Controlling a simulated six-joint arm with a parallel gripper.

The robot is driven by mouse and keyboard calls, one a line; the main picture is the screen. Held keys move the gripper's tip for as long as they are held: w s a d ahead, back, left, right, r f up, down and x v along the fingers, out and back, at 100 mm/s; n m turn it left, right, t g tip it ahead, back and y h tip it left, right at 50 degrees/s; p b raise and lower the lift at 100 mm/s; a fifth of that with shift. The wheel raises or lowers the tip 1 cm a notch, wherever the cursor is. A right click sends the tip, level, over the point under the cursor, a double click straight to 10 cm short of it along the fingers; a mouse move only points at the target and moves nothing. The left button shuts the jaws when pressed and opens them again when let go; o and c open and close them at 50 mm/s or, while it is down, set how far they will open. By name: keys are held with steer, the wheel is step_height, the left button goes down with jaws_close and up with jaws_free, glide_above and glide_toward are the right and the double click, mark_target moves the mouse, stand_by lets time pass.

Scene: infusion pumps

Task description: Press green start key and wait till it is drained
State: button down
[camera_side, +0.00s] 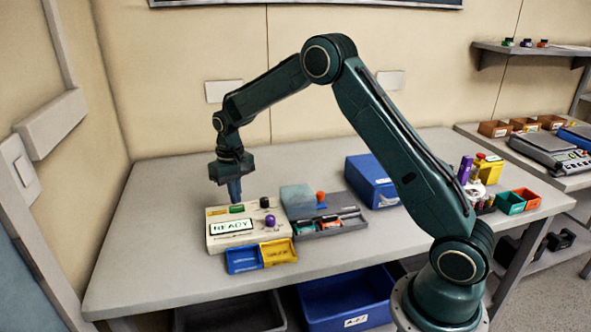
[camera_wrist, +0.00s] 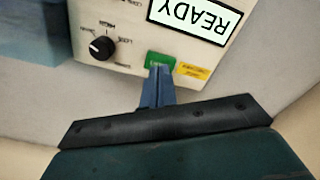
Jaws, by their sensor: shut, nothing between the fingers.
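The cream pump (camera_side: 249,222) stands on the table at the left, and its display (camera_side: 231,227) reads READY. The display also shows in the wrist view (camera_wrist: 196,14). The green start key (camera_side: 237,209) is on the pump's top edge; in the wrist view the key (camera_wrist: 159,60) is partly covered by my fingertips. My gripper (camera_side: 235,202) points down just above or on the key, with its blue fingers (camera_wrist: 158,70) closed together and empty. I cannot tell whether the fingertips touch the key.
A black knob (camera_wrist: 101,47) and a purple knob (camera_side: 270,221) are on the pump. Blue and yellow trays (camera_side: 243,260) sit in front. A grey tool tray (camera_side: 335,226) and a blue box (camera_side: 371,182) stand to the right. The table's left side is clear.

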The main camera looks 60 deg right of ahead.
steer(key=shift+f, duration=0.9)
stand_by(0.5)
step_height(320, 180, up, 8)
stand_by(1.6)
steer(key=shift+r, duration=0.1)
